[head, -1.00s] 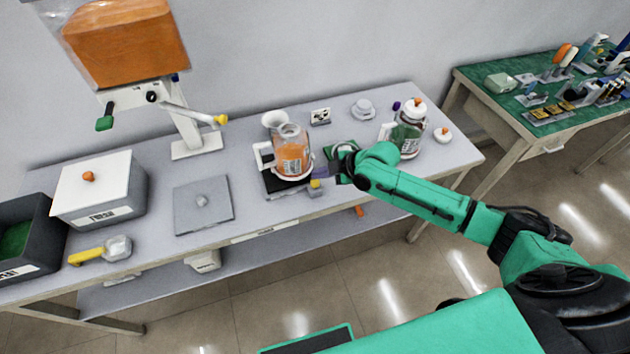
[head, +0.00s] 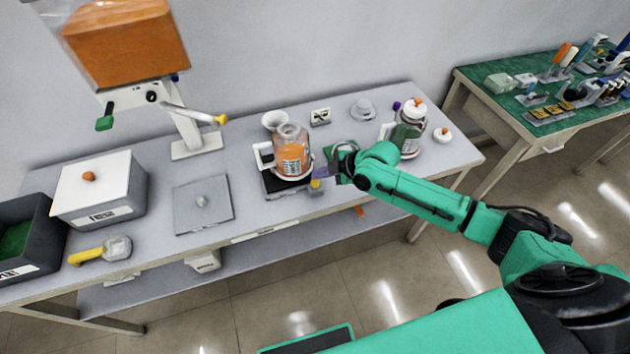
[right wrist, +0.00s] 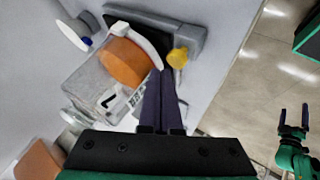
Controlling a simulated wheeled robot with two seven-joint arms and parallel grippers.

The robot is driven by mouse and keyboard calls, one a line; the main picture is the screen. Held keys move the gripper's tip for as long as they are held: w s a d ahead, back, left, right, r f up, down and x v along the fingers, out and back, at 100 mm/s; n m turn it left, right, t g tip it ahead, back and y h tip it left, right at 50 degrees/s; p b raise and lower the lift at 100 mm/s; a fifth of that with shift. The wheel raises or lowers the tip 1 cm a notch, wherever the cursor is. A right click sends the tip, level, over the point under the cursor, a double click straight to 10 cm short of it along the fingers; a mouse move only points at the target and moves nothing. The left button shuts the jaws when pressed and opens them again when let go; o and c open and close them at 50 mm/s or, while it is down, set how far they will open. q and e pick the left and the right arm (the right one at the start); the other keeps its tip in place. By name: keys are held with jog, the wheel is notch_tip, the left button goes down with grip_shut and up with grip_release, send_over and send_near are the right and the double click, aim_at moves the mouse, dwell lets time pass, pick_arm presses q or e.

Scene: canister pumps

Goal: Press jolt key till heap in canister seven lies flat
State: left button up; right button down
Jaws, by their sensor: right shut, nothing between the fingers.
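A clear canister (head: 291,152) with orange fill stands on a dark-topped jolt unit (head: 283,190) at the table's front. In the right wrist view the canister (right wrist: 100,88) shows a black mark on its label, seen turned. The heap's top shape is hard to make out. A yellow key (head: 315,184) sits at the unit's right end; it also shows in the right wrist view (right wrist: 179,57). My right gripper (head: 321,173) is shut and empty, its tips just beside the key; contact cannot be told. My left gripper (right wrist: 293,116) hangs open, away from the table.
A white funnel cup (head: 274,120) stands behind the canister. A green-filled jar (head: 408,134) stands right of my gripper. A hopper with orange fill (head: 125,50), a lidded bin (head: 100,190) and a grey plate (head: 203,205) are to the left.

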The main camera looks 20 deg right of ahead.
jog(key=shift+f+b, duration=0.35)
jog(key=shift+f, duration=0.05)
jog(key=shift+f+b, duration=0.6)
jog(key=shift+f, duration=0.15)
dwell(0.6)
dwell(0.3)
jog(key=shift+r+p, duration=0.95)
jog(key=shift+r, duration=0.2)
jog(key=shift+r, duration=0.15)
notch_tip(320, 180, up, 5)
jog(key=p, duration=0.4)
